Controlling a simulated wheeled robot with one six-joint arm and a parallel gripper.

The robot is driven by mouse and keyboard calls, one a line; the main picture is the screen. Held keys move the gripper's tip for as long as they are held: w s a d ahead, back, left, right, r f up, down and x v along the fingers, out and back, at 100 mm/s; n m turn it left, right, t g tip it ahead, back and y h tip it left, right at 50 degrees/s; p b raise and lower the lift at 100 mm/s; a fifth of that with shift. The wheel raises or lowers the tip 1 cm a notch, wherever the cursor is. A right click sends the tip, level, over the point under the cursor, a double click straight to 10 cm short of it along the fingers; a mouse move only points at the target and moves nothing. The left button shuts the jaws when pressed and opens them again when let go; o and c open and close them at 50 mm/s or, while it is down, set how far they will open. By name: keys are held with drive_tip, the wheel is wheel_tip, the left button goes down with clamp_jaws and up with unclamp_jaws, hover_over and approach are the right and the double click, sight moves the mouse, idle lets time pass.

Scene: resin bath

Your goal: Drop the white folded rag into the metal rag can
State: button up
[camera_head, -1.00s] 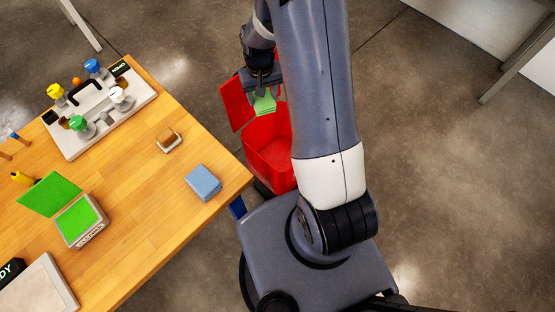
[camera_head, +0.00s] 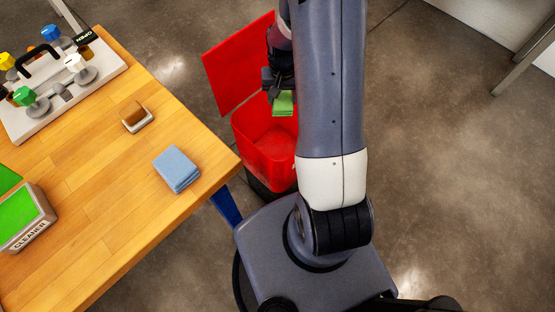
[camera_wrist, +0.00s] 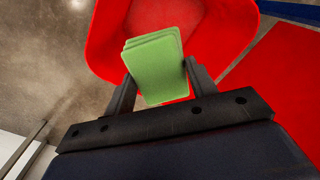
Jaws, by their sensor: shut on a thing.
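My gripper (camera_head: 281,88) is shut on a folded rag (camera_head: 283,103), which looks green, not white. In the wrist view the green rag (camera_wrist: 157,65) sits between the two fingers (camera_wrist: 160,82) as a thick folded stack. A red can (camera_head: 262,148) with its red lid (camera_head: 236,68) swung open stands on the floor beside the table. The rag is held over the can's mouth in the head view, and the open red can (camera_wrist: 222,30) lies behind it in the wrist view. My arm hides the can's right side. No white rag shows.
A wooden table (camera_head: 110,180) fills the left, its corner close to the can. On it are a folded blue rag (camera_head: 177,169), a brown-and-white block (camera_head: 137,117), a box marked CLEANER (camera_head: 30,228) and a tray with coloured knobs (camera_head: 60,90). Floor at right is clear.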

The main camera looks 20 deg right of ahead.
drive_tip(key=shift+s+d+f+b, duration=0.15)
drive_tip(key=shift+f+b, duration=0.1)
drive_tip(key=shift+f, duration=0.15)
drive_tip(key=shift+w+d+f+b, duration=0.1)
drive_tip(key=shift+d+f+b, duration=0.1)
drive_tip(key=shift+f, duration=0.15)
wheel_tip(320, 180, down, 6)
drive_tip(key=b, duration=0.4)
drive_tip(key=shift+r, duration=0.1)
drive_tip(key=o, duration=1.1)
drive_tip(key=shift+r, duration=0.1)
wheel_tip(320, 180, up, 11)
drive_tip(key=shift+f+p, duration=0.15)
drive_tip(key=shift+p, duration=0.55)
